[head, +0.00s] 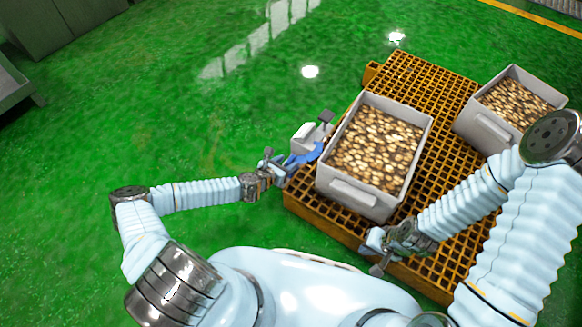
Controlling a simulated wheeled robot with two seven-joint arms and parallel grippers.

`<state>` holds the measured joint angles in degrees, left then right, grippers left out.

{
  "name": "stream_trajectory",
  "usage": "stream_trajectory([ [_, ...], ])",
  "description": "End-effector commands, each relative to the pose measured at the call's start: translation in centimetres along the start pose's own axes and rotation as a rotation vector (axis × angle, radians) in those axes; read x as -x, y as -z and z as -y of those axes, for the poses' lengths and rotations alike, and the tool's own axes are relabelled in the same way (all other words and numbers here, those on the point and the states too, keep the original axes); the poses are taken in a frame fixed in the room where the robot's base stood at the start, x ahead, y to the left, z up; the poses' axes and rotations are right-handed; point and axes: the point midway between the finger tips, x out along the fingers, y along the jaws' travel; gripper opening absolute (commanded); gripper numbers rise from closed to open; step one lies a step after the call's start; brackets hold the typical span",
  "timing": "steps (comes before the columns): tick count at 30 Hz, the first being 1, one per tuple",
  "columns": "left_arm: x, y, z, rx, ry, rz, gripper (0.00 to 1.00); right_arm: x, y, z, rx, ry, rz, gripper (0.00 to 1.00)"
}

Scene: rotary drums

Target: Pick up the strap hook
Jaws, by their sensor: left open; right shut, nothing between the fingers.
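A small blue curved piece (308,154), which looks like the strap hook, is at the left side of the near grey bin, by a small grey block with a dark top (311,134). My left gripper (281,164) is open, just left of the blue piece and pointing at it. I cannot tell whether its fingers touch the piece. My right gripper (374,254) is shut and empty, low over the near edge of the orange grating, in front of the near bin.
The orange grated platform (440,120) carries the near grey bin (352,194) and a second grey bin (484,130), both filled with brownish pieces. Green floor (150,110) is clear to the left and behind. Grey cabinets (45,25) stand at the far left.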

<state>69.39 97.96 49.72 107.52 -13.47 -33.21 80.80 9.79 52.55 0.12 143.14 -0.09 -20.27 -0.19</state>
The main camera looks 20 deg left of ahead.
Motion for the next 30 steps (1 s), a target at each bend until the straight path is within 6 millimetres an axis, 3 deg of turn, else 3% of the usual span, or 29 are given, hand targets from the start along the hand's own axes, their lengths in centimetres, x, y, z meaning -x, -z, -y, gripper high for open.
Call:
stream_trajectory([
  [12,-5.2,-0.3,-0.1,-0.002,-0.001,0.0,0.49,-0.9,-0.1,-0.2,0.001,0.002,0.003,0.0],
  [20,-5.5,-0.4,-0.1,-0.001,0.001,0.0,0.49,-0.8,-0.1,-0.2,0.001,0.002,0.003,0.0],
  [30,-5.5,-0.4,-0.1,-0.001,0.0,0.0,0.0,-0.8,-0.1,-0.2,0.001,0.002,0.003,0.0],
])
